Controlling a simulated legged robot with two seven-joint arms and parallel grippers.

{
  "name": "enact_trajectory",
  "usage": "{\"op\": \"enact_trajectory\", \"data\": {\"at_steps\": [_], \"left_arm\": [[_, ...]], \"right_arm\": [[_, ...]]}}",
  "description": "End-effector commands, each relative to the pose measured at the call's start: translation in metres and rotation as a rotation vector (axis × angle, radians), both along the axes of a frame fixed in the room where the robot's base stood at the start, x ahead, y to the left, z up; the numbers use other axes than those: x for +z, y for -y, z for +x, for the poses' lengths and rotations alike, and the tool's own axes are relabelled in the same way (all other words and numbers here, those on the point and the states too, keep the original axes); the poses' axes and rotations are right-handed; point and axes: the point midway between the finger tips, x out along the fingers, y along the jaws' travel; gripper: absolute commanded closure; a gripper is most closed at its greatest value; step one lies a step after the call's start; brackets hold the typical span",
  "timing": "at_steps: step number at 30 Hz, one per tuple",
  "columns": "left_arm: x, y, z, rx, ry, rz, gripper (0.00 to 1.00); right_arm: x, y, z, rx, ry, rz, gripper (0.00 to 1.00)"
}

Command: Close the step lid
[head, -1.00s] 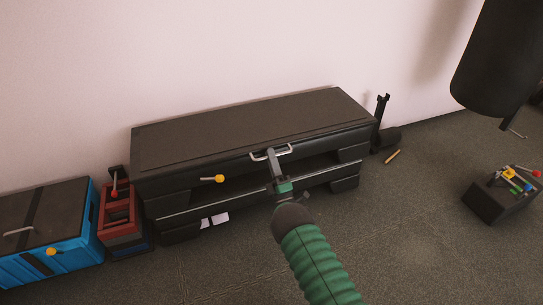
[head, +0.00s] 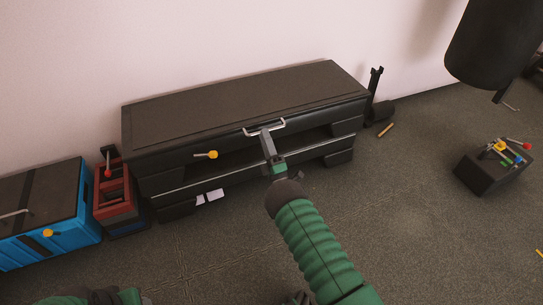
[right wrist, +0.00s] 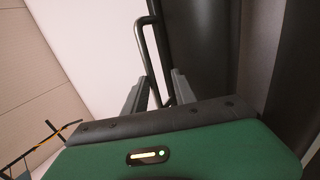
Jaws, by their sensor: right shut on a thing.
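The step is a long black bench against the wall, and its wide flat lid (head: 240,97) lies across the top. A pale U-shaped handle (head: 278,123) sits at the lid's front edge, right of its middle. My right gripper (head: 265,132) is at this handle, shut on it, reaching up from the lower right. In the right wrist view, the handle (right wrist: 153,50) shows as a dark bar running between the gripper's two grey fingers (right wrist: 158,90). A dark gap shows below the lid's front, but whether the lid sits flush is hard to tell.
A blue box (head: 70,222) and a red-and-black crate (head: 117,205) stand left of the step. A black box with coloured-knob tools (head: 490,175) stands at right, below a hanging punching bag (head: 490,45). A small yellowish stick (head: 386,130) lies on the floor. The front floor is mostly clear.

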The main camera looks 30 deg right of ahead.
Motion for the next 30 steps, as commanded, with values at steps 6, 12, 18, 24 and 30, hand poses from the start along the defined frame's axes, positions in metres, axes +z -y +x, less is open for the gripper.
{"op": "enact_trajectory", "data": {"at_steps": [6,12,18,24,30], "left_arm": [[0.018,0.000,0.000,0.000,0.000,0.000,0.48],[0.052,0.000,0.000,0.000,0.000,0.000,0.48],[0.062,0.000,0.000,0.000,0.000,0.000,0.48],[0.064,0.000,0.000,0.000,0.000,0.000,0.48],[0.063,0.000,0.000,0.000,0.000,0.000,0.48]], "right_arm": [[-0.037,-0.005,-0.049,0.002,-0.027,0.000,0.81],[-0.053,-0.008,-0.084,0.007,-0.019,-0.007,0.81],[-0.080,-0.009,-0.120,0.006,-0.012,-0.005,0.81],[-0.089,-0.009,-0.133,0.004,-0.005,-0.002,0.81],[-0.089,-0.009,-0.133,0.003,-0.004,-0.002,0.81]]}}
